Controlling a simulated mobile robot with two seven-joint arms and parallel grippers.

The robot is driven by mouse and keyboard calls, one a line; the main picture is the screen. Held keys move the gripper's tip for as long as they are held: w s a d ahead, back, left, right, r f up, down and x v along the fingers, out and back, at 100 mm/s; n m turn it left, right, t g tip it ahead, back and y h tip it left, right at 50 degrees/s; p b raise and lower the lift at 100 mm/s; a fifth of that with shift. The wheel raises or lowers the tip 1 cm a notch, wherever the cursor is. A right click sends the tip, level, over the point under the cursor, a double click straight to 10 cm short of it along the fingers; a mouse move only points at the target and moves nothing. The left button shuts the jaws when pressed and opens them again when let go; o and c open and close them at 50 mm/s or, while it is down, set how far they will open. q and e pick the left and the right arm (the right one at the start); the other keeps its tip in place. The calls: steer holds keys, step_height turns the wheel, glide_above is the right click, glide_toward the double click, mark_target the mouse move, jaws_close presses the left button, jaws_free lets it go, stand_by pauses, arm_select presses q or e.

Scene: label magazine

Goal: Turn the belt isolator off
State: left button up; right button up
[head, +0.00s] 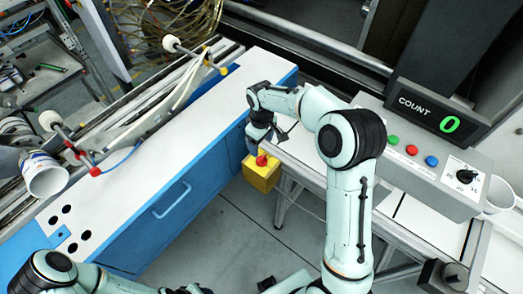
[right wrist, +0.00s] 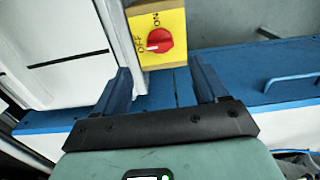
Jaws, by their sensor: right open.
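The belt isolator is a yellow box (head: 261,176) with a red knob (head: 262,160), at the near left end of the grey panel bench. In the right wrist view the yellow box (right wrist: 174,22) is at the top. Its red knob (right wrist: 160,40) has a pale mark on its left side, facing the OFF label; ON is printed above the knob. My right gripper (right wrist: 160,75) is open and empty, its two fingers apart. The knob shows beyond the fingertips, roughly centred between them, and contact cannot be seen. My left arm is at the bottom left, its gripper out of frame.
A grey control panel (head: 405,172) with coloured buttons, a dial and a COUNT display (head: 440,112) reading 0 stands at the right. A blue cabinet (head: 160,222) with a white top is at the left. Bare floor lies between.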

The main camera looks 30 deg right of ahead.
step_height(320, 180, up, 5)
steer(key=shift+r, duration=0.2)
steer(key=shift+f, duration=0.1)
stand_by(0.4)
